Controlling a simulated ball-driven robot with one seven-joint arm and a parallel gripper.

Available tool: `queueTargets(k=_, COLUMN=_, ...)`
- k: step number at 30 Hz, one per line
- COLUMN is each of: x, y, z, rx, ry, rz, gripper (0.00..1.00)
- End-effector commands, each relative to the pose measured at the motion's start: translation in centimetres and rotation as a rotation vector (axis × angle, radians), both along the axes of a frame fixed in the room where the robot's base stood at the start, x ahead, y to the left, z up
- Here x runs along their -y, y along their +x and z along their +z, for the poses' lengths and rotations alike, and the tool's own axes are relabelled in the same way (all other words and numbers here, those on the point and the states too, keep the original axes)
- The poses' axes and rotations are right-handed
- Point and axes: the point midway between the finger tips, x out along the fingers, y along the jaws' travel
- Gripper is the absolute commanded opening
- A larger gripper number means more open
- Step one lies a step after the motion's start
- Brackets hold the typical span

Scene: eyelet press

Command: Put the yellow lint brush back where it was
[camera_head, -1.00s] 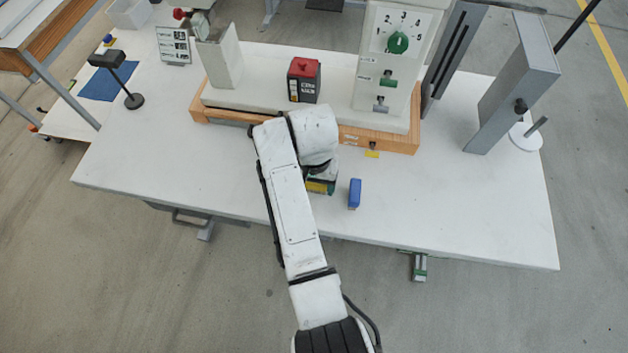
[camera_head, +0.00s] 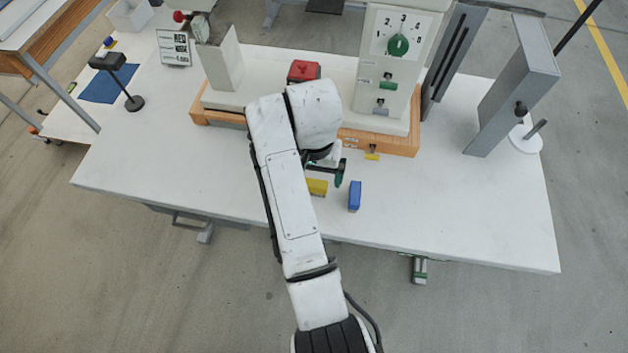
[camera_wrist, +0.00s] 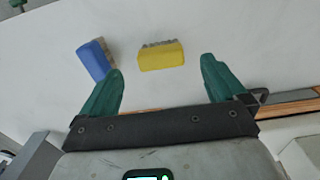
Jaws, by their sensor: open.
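The yellow lint brush (camera_head: 317,187) lies on the white table, partly hidden by my arm in the head view. In the wrist view the yellow lint brush (camera_wrist: 161,57) shows whole, with a grey bristly strip along one long side. My gripper (camera_wrist: 162,82) is open, its two green fingers spread wide with the brush lying beyond and between their tips, not touching either. In the head view my gripper (camera_head: 326,171) is over the table beside the brush, and one finger is mostly hidden.
A blue block-like brush (camera_head: 354,196) stands right of the yellow one; it also shows near the left finger in the wrist view (camera_wrist: 94,60). The press on its wooden base (camera_head: 400,143) is behind, with a red-topped box (camera_head: 304,71). The table's front right (camera_head: 450,210) is clear.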

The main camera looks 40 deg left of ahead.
Motion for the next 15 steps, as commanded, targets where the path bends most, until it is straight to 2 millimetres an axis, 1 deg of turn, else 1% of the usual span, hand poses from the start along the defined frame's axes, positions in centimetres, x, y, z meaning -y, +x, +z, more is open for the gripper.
queueTargets(k=1, x=-0.1, y=0.1, z=1.1, rx=0.002, ry=0.004, rz=0.000, gripper=0.97)
queueTargets(k=7, x=0.0, y=0.0, z=4.7, rx=0.000, ry=0.001, rz=-0.001, gripper=0.97)
queueTargets(k=10, x=0.0, y=0.0, z=5.6, rx=0.000, ry=0.001, rz=0.000, gripper=0.97)
queueTargets(k=15, x=0.0, y=0.0, z=6.0, rx=-0.001, ry=-0.001, rz=0.000, gripper=0.97)
